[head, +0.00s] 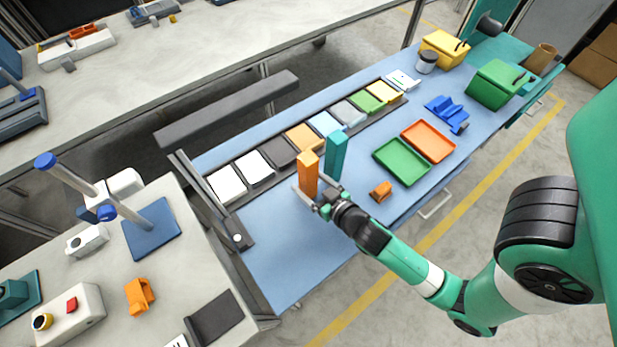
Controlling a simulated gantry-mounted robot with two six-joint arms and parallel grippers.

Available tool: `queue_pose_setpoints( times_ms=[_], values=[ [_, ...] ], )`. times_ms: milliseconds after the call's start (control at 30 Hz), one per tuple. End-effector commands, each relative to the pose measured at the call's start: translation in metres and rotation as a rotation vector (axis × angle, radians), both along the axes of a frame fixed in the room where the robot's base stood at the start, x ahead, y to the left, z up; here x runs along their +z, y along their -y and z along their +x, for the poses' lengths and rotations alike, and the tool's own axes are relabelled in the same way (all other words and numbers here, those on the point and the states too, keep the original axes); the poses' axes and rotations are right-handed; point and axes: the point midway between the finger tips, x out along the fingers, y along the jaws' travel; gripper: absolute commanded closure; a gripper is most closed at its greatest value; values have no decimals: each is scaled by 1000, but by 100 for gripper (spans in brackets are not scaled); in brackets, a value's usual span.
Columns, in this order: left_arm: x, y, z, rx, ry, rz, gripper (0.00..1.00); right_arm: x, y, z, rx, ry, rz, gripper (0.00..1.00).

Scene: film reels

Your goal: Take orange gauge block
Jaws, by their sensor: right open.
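The orange gauge block (308,172) is a tall upright block on the blue table, near the middle of the head view. My right gripper (318,196) is open at the block's lower part, its fingers close around or beside it. I cannot tell whether they touch it. A teal block (336,155) stands upright just behind and to the right of the gripper. My left gripper is not in view.
A row of coloured tiles (255,166) runs along the table's back edge. A green tray (402,161) and an orange tray (428,141) lie to the right, with a small orange part (380,191) and a blue part (447,113) near them. The table's front left is clear.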

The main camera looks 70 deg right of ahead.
Motion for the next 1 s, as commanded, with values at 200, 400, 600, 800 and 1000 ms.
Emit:
queue_pose_setpoints(
  times_ms=[200, 400, 600, 800, 1000],
  values=[
    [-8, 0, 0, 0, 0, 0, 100, -11, 18, 28, -1, 1, -1, 15],
    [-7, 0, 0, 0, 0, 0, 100, -11, 20, 30, 0, 1, -1, 15],
    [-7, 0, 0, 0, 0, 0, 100, -11, 20, 30, 0, 1, -1, 42],
    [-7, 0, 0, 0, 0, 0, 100, -11, 19, 30, 0, 1, -1, 78],
    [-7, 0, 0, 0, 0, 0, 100, -11, 20, 30, 0, 1, -1, 100]
  ],
)
